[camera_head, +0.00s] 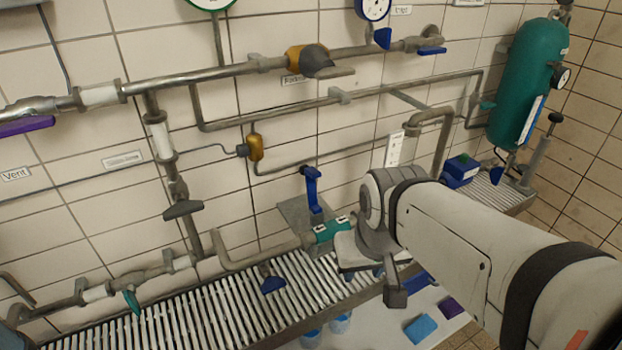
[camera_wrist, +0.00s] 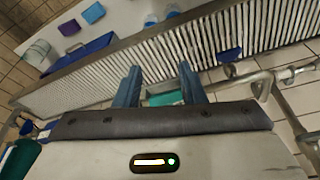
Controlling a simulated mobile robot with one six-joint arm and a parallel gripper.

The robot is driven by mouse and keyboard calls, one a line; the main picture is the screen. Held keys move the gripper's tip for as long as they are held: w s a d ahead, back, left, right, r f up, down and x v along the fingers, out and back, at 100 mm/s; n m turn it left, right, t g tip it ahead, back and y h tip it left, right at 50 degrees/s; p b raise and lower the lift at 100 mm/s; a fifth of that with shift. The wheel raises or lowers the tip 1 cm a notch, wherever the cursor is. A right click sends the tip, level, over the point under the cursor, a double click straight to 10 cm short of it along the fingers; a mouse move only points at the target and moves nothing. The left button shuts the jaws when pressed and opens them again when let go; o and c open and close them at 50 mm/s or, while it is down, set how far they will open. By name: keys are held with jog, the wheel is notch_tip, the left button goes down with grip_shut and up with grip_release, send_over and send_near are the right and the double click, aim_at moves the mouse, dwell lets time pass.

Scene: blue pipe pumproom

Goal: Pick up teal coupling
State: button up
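The teal coupling (camera_head: 332,230) has pale marks on it and sits at the end of a grey pipe above the slatted grating. In the wrist view the coupling (camera_wrist: 166,98) shows between the two blue fingers, partly hidden by my gripper's body. My gripper (camera_wrist: 160,68) is open, with a clear gap between the fingers. In the head view my gripper (camera_head: 362,273) is just right of and below the coupling, its fingers mostly hidden. I cannot tell whether the fingers touch the coupling.
A blue-handled valve (camera_head: 313,190) stands just behind the coupling, and another blue handle (camera_head: 272,284) is to its lower left. The slatted grating (camera_head: 190,318) runs below. Blue and purple blocks (camera_head: 420,328) lie on a white surface in front. A teal tank (camera_head: 527,80) is at the right.

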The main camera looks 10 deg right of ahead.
jog(key=shift+o, duration=0.3)
jog(key=shift+s+a, duration=0.15)
jog(key=shift+o, duration=0.8)
jog(key=shift+w+a, duration=0.15)
jog(key=shift+w, duration=0.05)
jog(key=o, duration=0.4)
jog(key=w+m+y+p, duration=0.1)
jog(key=w+m, duration=0.1)
jog(key=w, duration=0.1)
jog(key=w+a+m+p, duration=0.1)
jog(key=w+m, duration=0.1)
jog(key=w, duration=0.1)
jog(key=w+a+m+t+y+p, duration=0.1)
jog(key=w+m+p, duration=0.1)
jog(key=w, duration=0.1)
jog(key=shift+w+f+y, duration=0.1)
jog(key=shift+f+y, duration=0.15)
jog(key=shift+y, duration=0.05)
jog(key=m+t+p, duration=0.2)
jog(key=m, duration=0.6)
send_near(335, 227)
jog(key=w+a+f, duration=0.1)
jog(key=shift+d+b+x, duration=0.15)
jog(key=shift+b+x, duration=0.65)
jog(key=shift+x, duration=1.2)
jog(key=shift+d+b+x, duration=0.2)
jog(key=shift+b+x, duration=0.6)
jog(key=shift+x, duration=1.15)
